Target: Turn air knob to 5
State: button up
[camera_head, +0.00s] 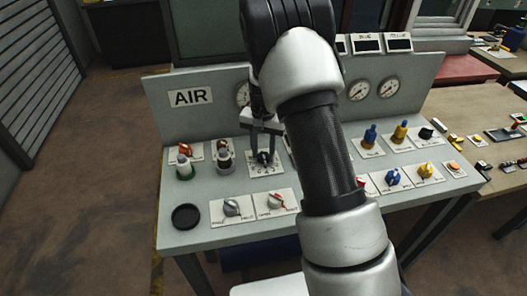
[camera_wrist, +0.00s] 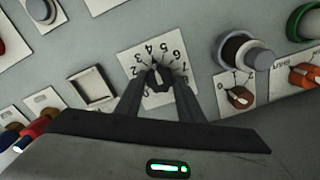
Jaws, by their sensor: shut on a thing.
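The air knob (camera_wrist: 158,77) is a small dark knob on a white plate (camera_wrist: 130,62) with black numbers around it. The numbers run in an arc over its top in the wrist view. My gripper (camera_wrist: 159,88) has its two dark fingers closed on either side of the knob. In the head view the gripper (camera_head: 262,138) reaches down onto the knob (camera_head: 263,157), on the panel in front of the AIR label (camera_head: 191,97). Which number the knob points to is too small to tell. The lower part of the dial is hidden by the fingers.
A black-and-grey button (camera_wrist: 242,52) and a small orange selector (camera_wrist: 240,97) sit close to the right in the wrist view. A square switch (camera_wrist: 92,88) lies to the left. In the head view, grey selector knobs (camera_head: 232,207) stand nearer the front edge. My arm hides the panel's middle.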

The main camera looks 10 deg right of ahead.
aim_at(264, 156)
jog(key=m, duration=0.5)
jog(key=shift+r+m, duration=0.1)
jog(key=shift+m, duration=0.2)
jog(key=shift+w+p, duration=0.1)
jog(key=shift+p, duration=0.2)
jog(key=o, duration=1.1)
jog(key=shift+c, duration=0.2)
notch_tip(264, 156, up, 17)
jog(key=shift+r, duration=0.2)
